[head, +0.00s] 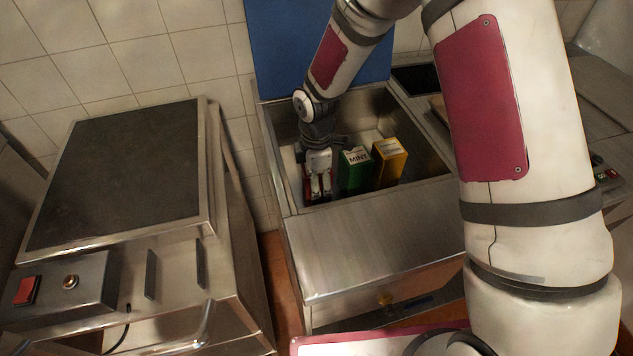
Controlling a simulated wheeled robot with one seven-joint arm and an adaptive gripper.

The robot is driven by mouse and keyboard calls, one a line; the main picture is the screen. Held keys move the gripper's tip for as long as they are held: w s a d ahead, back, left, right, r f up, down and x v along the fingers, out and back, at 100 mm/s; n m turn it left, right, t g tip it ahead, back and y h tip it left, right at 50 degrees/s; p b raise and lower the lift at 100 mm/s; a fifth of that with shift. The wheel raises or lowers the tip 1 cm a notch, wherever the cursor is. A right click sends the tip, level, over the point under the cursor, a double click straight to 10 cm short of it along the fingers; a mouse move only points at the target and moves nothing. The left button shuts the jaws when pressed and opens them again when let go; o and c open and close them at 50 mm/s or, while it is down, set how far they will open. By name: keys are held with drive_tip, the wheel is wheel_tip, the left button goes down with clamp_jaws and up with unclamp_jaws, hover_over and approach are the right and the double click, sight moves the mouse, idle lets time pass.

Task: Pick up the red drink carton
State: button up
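The red drink carton (309,190) stands in the steel basin at its left front; only small red parts of it show under my gripper. My gripper (318,187) points down into the basin, right at the red carton, and covers most of it. I cannot tell whether the fingers are closed on the carton or only around it. A green carton marked MINT (354,171) stands upright just to the right. A yellow carton (389,163) stands to the right of the green one.
The steel basin (432,158) has raised walls around the cartons, with a blue panel (283,45) upright behind it. A steel counter (370,235) lies in front. A flat dark grill (125,165) with a red switch (27,290) stands at the left. A tiled wall is behind.

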drive_tip(key=shift+f, duration=0.1)
drive_tip(key=c, duration=1.3)
